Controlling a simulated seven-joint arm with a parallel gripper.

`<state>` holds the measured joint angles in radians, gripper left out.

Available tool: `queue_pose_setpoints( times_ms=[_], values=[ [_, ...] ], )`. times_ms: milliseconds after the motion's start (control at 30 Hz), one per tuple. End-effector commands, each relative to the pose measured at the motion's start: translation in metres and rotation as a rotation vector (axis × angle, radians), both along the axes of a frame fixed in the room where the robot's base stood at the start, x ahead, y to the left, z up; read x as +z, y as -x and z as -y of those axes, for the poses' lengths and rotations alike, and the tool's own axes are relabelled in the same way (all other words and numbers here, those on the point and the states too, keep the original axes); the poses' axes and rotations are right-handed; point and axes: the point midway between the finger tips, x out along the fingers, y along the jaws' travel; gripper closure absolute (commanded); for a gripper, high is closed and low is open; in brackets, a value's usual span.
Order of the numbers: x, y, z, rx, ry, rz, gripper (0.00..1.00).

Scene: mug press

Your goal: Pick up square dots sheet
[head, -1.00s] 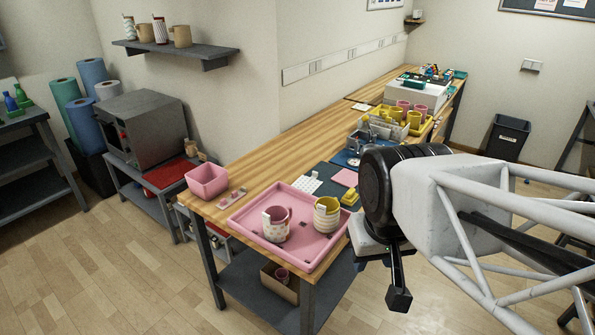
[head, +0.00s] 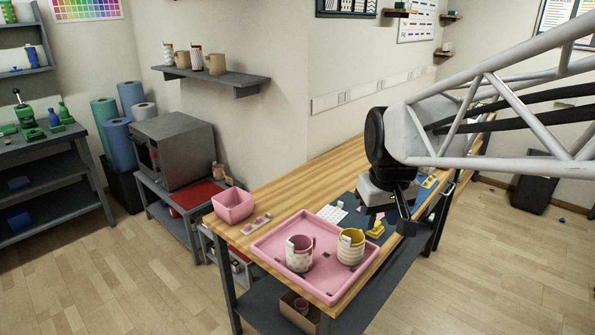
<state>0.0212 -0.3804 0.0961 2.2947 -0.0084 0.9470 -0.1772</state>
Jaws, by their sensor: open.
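A small white sheet with a fine dotted pattern (head: 332,214) lies flat on the bench, behind the pink tray and at the left edge of a dark mat. Its marks are too small to read clearly. My gripper (head: 388,212) hangs above the bench, to the right of the sheet and apart from it. One dark finger points down at its right side; the other is hard to make out. It is open, with nothing seen between the fingers.
A pink tray (head: 262,249) holds a pink-and-white mug (head: 299,254) and a yellow-and-white mug (head: 350,248). A pink bin (head: 233,206) stands left. My arm hides much of the bench's far end.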

Motion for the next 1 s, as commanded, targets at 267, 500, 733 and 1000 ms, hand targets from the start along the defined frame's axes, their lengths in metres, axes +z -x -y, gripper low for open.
queue_pose_setpoints(
  times_ms=[267, 500, 733, 1000],
  values=[
    [0.003, -0.072, 0.005, 0.077, 0.013, -0.024, 0.58],
    [-0.002, -0.133, 0.009, 0.144, 0.023, -0.043, 0.58],
    [-0.013, -0.192, 0.014, 0.209, 0.031, -0.060, 0.58],
    [-0.033, -0.259, 0.020, 0.287, 0.040, -0.081, 0.58]
  ],
)
